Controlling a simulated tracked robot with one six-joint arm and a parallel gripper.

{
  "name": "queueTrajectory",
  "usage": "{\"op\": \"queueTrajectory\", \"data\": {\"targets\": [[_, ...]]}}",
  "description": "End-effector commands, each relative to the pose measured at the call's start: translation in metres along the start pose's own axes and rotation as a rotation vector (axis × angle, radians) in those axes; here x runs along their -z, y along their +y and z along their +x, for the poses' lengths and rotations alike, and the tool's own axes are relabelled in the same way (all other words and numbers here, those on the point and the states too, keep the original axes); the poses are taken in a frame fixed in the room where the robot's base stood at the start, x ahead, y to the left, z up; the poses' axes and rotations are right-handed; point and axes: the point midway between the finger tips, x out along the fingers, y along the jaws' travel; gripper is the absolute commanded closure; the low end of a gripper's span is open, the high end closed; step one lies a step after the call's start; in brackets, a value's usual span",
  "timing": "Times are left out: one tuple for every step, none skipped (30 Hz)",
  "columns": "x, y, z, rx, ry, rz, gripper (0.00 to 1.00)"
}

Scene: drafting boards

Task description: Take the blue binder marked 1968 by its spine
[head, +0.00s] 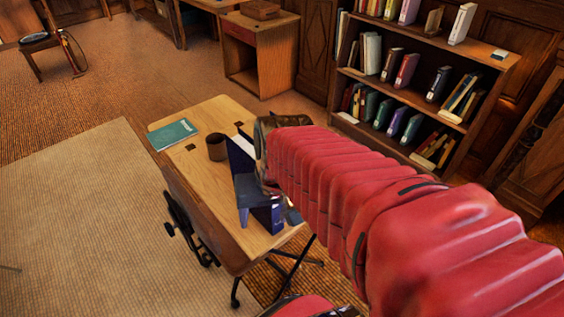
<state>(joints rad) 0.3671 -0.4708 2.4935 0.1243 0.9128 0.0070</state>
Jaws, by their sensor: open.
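A dark blue binder (240,160) stands upright on the light wooden drafting table, with white pages showing along its top. Its near part shows lower down, close to the table's right edge. The marking 1968 cannot be read. My red arm reaches in from the right and hides part of the binder. My gripper (268,214) is open at the near end of the binder. One blue-grey finger shows left of the binder and a small part of the other seems to show right of it. Whether they touch the binder cannot be told.
A brown cup (216,147) stands left of the binder, and a green book (173,134) lies flat at the table's far left. A bookcase (406,97) full of books stands behind right. A wooden desk (262,68) stands behind.

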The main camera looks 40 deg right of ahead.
Motion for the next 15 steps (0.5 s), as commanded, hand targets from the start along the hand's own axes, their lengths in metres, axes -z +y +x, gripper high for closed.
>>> {"op": "queueTrajectory", "data": {"targets": [[-0.001, 0.009, 0.010, 0.008, -0.037, 0.064, 0.39], [-0.002, 0.013, 0.015, 0.014, -0.055, 0.099, 0.39], [-0.003, 0.018, 0.021, 0.025, -0.080, 0.148, 0.39], [-0.004, 0.022, 0.026, 0.033, -0.098, 0.183, 0.39], [-0.005, 0.025, 0.030, 0.044, -0.115, 0.220, 0.39], [-0.006, 0.029, 0.036, 0.058, -0.137, 0.270, 0.39], [-0.007, 0.033, 0.041, 0.068, -0.154, 0.308, 0.39], [-0.008, 0.035, 0.045, 0.081, -0.170, 0.346, 0.39], [-0.009, 0.039, 0.051, 0.097, -0.191, 0.398, 0.39], [-0.009, 0.042, 0.055, 0.110, -0.207, 0.436, 0.39], [-0.010, 0.044, 0.059, 0.124, -0.222, 0.477, 0.39], [-0.011, 0.047, 0.064, 0.144, -0.242, 0.531, 0.39], [-0.011, 0.049, 0.068, 0.159, -0.256, 0.571, 0.39], [-0.012, 0.051, 0.072, 0.175, -0.271, 0.612, 0.39], [-0.012, 0.053, 0.077, 0.197, -0.289, 0.668, 0.39]]}}
